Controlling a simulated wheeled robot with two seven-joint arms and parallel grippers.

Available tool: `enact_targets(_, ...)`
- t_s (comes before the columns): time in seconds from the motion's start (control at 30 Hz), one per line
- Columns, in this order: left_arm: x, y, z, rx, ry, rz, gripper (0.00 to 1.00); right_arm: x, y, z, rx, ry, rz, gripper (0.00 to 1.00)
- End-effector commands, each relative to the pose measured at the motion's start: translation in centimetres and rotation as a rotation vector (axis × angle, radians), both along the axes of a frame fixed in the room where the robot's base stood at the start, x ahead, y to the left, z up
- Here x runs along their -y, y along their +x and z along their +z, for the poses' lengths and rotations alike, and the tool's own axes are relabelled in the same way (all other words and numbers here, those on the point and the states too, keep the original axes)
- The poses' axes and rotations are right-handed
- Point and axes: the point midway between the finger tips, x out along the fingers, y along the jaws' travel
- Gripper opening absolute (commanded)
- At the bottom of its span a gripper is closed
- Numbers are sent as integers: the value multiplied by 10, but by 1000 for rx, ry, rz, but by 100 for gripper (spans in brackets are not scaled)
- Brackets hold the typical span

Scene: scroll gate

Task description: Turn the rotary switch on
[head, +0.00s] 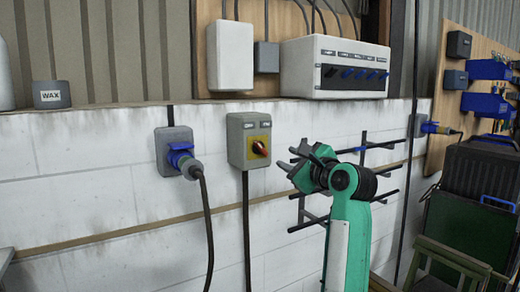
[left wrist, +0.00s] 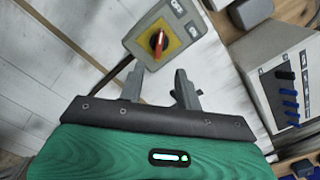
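The rotary switch is a red knob (head: 258,148) on a yellow plate, on the front of a grey wall box (head: 236,138). The knob also shows in the left wrist view (left wrist: 158,42), its red handle close to vertical in that picture. My left gripper (head: 287,158) is just right of the box in the head view. In the left wrist view its two fingers (left wrist: 157,88) are spread apart with nothing between them, short of the knob and not touching it. My right gripper is not in view.
A grey socket with a blue plug (head: 181,158) and hanging cable is left of the switch box. A white control box (head: 335,66) with a row of blue and black switches is above right. A dark rack (head: 383,147) is on the wall behind my left arm.

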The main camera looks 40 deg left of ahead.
Motion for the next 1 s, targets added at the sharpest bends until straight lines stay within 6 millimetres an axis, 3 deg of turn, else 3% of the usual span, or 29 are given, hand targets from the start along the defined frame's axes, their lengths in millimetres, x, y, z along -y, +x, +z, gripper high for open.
enact_targets(0.17,-14,4,2,5,-16,-1,34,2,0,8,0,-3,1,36)
enact_targets(0.7,-114,33,3,3,-12,0,34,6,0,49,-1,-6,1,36)
enact_targets(1.0,-132,38,0,4,-13,-2,34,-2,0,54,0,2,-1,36)
